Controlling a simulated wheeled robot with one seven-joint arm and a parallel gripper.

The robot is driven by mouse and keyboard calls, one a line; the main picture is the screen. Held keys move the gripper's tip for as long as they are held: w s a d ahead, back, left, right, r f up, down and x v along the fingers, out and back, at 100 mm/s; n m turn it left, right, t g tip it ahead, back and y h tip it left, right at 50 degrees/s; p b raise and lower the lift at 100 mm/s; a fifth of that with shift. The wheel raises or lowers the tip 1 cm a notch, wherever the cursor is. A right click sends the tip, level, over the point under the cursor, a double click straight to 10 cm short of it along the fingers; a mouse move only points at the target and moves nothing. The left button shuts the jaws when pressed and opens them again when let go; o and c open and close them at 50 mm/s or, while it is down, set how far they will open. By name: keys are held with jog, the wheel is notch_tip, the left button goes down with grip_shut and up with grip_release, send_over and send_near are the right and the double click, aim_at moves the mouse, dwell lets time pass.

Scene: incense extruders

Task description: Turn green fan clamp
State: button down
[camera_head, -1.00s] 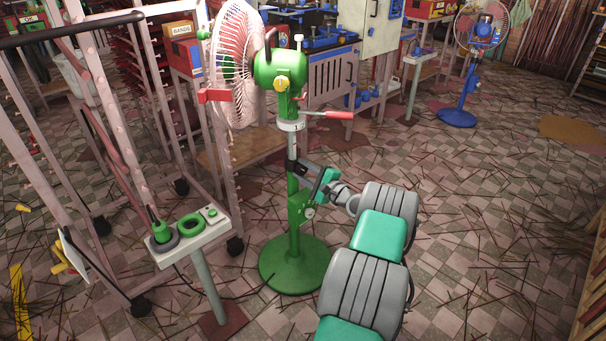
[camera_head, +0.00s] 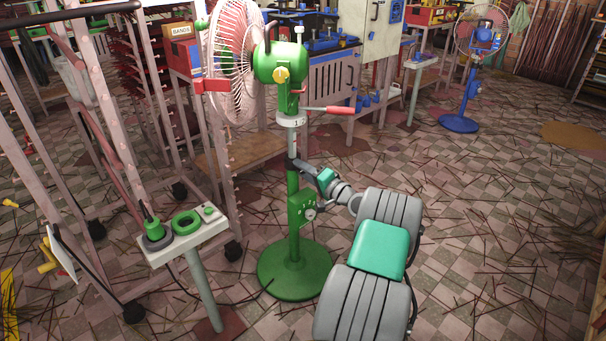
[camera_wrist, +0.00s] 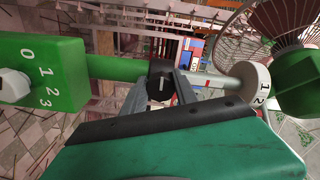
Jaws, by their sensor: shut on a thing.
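The green pedestal fan (camera_head: 278,62) stands upright on its round green base (camera_head: 294,270), its pink-white cage facing left. Its clamp, a black knob with a light mark (camera_wrist: 160,86), sits on the pole where the green tube meets the pale upper tube. My gripper (camera_wrist: 160,92) is shut on this clamp, one finger on each side of it. In the head view my gripper (camera_head: 302,167) reaches the pole from the right, and its fingers largely hide the clamp. The green control box with a dial (camera_head: 303,210) is on the pole below.
A small stand with green rings (camera_head: 186,222) and a rack are on the left. A blue fan (camera_head: 470,80) stands far right. Sticks litter the open floor.

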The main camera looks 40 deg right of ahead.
jog(key=shift+d+n, duration=0.1)
jog(key=shift+n, duration=0.5)
jog(key=c, duration=1)
grip_release()
jog(key=shift+o, duration=0.2)
jog(key=s+p, duration=0.2)
jog(key=s, duration=0.5)
jog(key=shift+s, duration=0.4)
jog(key=shift+d, duration=0.1)
